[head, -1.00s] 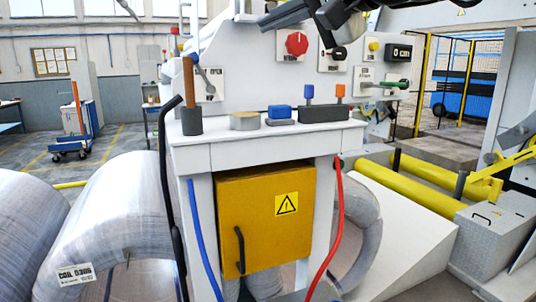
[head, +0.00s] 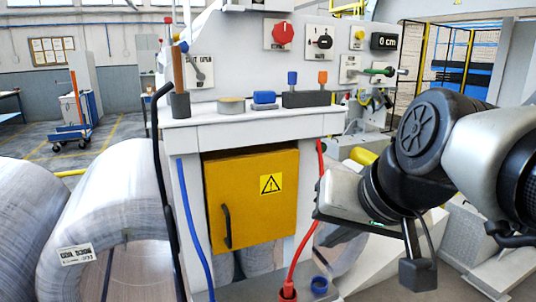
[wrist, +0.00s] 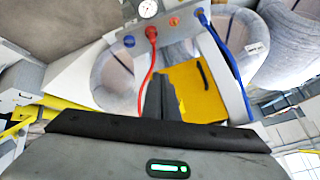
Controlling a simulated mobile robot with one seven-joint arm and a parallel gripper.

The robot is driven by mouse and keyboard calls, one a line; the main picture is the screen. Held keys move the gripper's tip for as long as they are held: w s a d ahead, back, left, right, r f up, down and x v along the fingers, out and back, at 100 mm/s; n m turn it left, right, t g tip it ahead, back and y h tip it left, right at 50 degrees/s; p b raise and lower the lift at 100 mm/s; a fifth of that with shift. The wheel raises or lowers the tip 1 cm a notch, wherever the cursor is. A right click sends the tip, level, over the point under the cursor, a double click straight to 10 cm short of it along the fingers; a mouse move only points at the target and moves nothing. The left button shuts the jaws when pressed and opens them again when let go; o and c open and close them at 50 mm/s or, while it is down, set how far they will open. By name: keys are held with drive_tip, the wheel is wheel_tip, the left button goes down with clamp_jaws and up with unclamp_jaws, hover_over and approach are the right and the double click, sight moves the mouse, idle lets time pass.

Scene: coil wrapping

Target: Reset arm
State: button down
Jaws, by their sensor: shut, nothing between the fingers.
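My arm reaches in from the right of the head view, bent at a dark joint. Its pale hand (head: 343,195) is beside the right edge of the yellow cabinet door (head: 250,198). In the wrist view my gripper (wrist: 164,88) shows dark fingers shut together and empty, in front of the yellow door (wrist: 195,92). A green light is lit on the hand (wrist: 168,168). I cannot tell how far the fingers are from the door.
A white console (head: 250,129) carries a red knob (head: 282,34), a green-handled lever (head: 380,71) and small blocks. A red hose (head: 306,250) and a blue hose (head: 194,230) hang down its front. A wrapped coil (head: 105,210) stands at left. Open floor lies behind it.

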drive_tip(key=s+d+f+n+g+h+p, duration=0.1)
drive_tip(key=s+d+f+g+h+p, duration=0.15)
drive_tip(key=s+d+f, duration=0.3)
wheel_tip(320, 180, up, 10)
drive_tip(key=a+p, duration=0.1)
drive_tip(key=p, duration=1)
drive_tip(key=shift+s+t, duration=0.35)
drive_tip(key=shift+t, duration=0.1)
drive_tip(key=shift+a, duration=0.1)
